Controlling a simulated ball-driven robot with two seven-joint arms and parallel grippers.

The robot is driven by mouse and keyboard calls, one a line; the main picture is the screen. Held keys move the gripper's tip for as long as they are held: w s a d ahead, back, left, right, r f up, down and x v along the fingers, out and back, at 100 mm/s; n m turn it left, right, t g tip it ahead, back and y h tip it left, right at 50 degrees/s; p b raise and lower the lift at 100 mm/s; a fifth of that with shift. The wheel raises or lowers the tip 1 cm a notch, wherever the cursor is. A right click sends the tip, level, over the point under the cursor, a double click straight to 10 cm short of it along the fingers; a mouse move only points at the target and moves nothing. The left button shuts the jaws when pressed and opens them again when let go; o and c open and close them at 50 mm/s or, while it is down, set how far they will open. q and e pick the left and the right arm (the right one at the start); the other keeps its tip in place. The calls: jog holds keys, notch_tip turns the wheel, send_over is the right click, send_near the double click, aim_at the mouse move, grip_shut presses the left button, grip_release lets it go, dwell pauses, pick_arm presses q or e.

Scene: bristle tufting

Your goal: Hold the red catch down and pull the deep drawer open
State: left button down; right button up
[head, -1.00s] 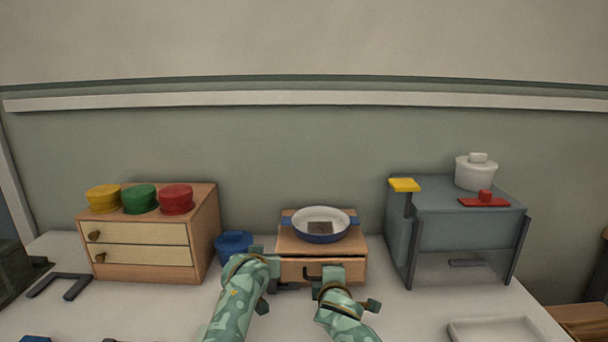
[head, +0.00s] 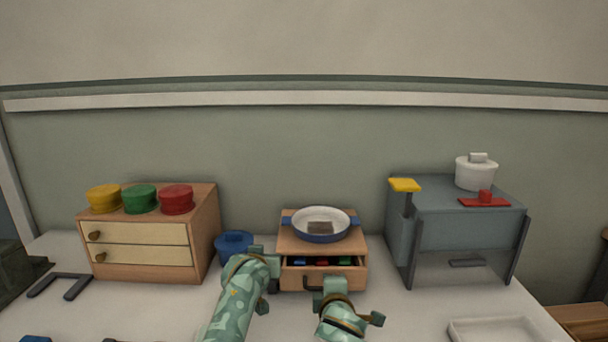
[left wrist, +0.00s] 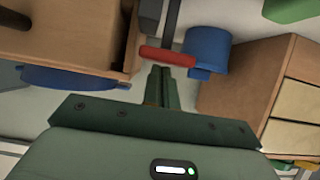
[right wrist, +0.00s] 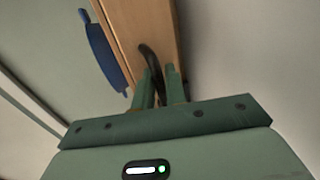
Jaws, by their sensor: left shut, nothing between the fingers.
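The deep drawer (head: 346,281) is in the small wooden cabinet (head: 287,245) at the centre of the head view. It stands partly open, with blue, red and green pieces inside. The red catch (left wrist: 167,56) is a bar on a dark lever beside the cabinet in the left wrist view; my left gripper hides it in the head view. My left gripper (left wrist: 161,72) is shut and empty, its tips at the catch, seemingly touching it. My right gripper (right wrist: 158,75) is shut on the dark drawer handle (right wrist: 151,58), which passes between its fingers.
A blue-rimmed pan (head: 321,224) sits on the cabinet. A blue pot (head: 233,244) stands to its left. A two-drawer chest (head: 145,255) is at left, a grey box unit (head: 450,230) at right. A white tray (head: 490,330) lies front right. The table in front is mostly clear.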

pick_arm(q)
jog(key=shift+f, duration=0.1)
pick_arm(e)
jog(key=o, duration=0.5)
jog(key=shift+o, duration=0.2)
jog(key=v, duration=0.8)
pick_arm(q)
notch_tip(320, 180, up, 9)
pick_arm(e)
jog(key=shift+w, duration=0.1)
dwell(1.0)
pick_arm(q)
jog(key=v, duration=1.2)
